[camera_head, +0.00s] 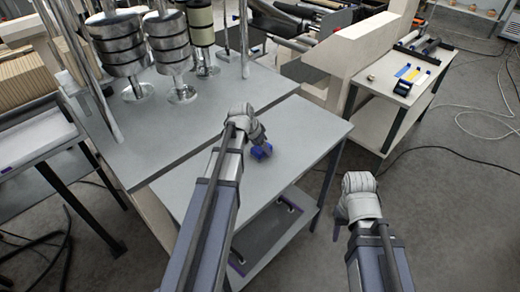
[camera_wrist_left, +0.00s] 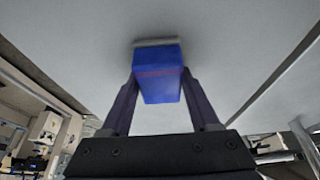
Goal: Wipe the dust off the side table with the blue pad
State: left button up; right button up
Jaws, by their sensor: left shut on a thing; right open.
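The blue pad (camera_head: 261,152) is at the side table's top, near its middle, in the head view. My left gripper (camera_head: 262,146) is shut on it from above. In the left wrist view the blue pad (camera_wrist_left: 158,80) sits between the two fingers, with its pale far face at or very near the grey surface. The side table (camera_head: 305,125) has a plain grey top, partly hidden by my left arm. I cannot make out dust on it. My right gripper (camera_head: 340,228) is open and empty, over the floor to the right of the side table.
A higher grey bench (camera_head: 205,125) with metal rollers (camera_head: 120,50) borders the side table on the left. A lower shelf (camera_head: 265,232) is under the table. A white cart (camera_head: 385,105) with small tools stands at the back right. Cables lie on the floor at right.

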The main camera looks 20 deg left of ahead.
pick_arm(q)
notch_tip(320, 180, up, 6)
jog(key=p, duration=0.6)
notch_tip(320, 180, up, 3)
jog(key=p, duration=0.3)
dwell(0.4)
jog(key=shift+f, duration=0.15)
